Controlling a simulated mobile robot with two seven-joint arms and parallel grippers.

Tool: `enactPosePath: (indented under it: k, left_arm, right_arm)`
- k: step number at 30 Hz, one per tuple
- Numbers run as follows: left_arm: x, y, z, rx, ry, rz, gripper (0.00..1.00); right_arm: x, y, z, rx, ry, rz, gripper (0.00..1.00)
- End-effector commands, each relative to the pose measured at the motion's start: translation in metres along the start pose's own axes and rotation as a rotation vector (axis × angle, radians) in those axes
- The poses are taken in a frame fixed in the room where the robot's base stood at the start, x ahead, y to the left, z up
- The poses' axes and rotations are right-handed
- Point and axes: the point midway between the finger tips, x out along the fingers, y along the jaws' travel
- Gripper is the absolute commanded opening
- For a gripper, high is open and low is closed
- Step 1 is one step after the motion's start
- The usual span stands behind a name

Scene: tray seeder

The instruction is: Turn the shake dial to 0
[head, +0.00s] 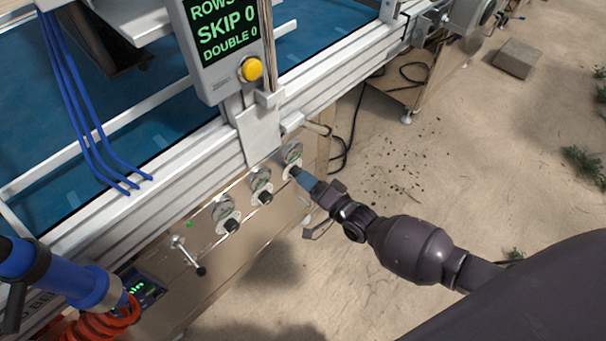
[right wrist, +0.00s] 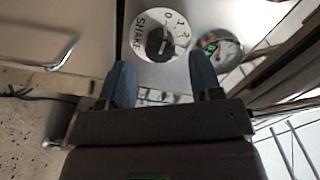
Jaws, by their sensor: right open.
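The shake dial (right wrist: 146,44) is a round white plate marked SHAKE, with a black knob (right wrist: 159,44) at its centre and a 0 near its upper edge. I cannot tell for sure which number the knob points to. In the head view the shake dial (head: 291,152) is the rightmost in a row on the machine's front panel. My right gripper (right wrist: 163,82) is open, with its two blue fingers apart, one on each side below the knob. In the head view my right gripper (head: 300,175) is close to the dial and partly hides it. My left gripper is not in view.
More dials (head: 225,213) and a small lever (head: 187,255) sit to the left on the panel. A gauge (right wrist: 218,50) is right of the dial. A display (head: 222,40) with a yellow button (head: 250,69) stands above. The floor (head: 400,150) at right is mostly clear.

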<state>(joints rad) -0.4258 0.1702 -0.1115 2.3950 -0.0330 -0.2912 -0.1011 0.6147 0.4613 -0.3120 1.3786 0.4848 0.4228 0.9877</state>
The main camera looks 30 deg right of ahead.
Motion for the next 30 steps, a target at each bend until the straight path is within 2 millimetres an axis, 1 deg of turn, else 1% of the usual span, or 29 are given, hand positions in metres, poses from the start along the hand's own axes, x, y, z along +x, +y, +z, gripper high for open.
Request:
enactPosePath:
  k: [1, 6, 9, 13, 18, 30]
  left_arm:
    - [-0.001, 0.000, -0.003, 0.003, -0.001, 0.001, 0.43]
    - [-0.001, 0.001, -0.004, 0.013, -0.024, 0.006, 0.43]
    - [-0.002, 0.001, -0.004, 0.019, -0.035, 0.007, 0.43]
    - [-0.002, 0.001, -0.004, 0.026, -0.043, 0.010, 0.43]
    - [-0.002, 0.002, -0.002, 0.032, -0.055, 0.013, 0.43]
    - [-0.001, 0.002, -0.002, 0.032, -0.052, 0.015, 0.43]
  right_arm:
    - [-0.009, -0.003, -0.003, -0.003, 0.001, -0.001, 0.59]
    - [-0.040, -0.002, -0.002, -0.003, 0.001, -0.001, 0.59]
    - [-0.055, -0.002, -0.002, -0.002, 0.001, -0.001, 0.59]
    - [-0.068, -0.001, -0.001, -0.002, 0.000, 0.000, 0.59]
    - [-0.074, -0.001, -0.001, -0.001, 0.000, -0.001, 0.59]
    - [-0.075, 0.000, 0.000, -0.001, 0.000, 0.000, 0.59]
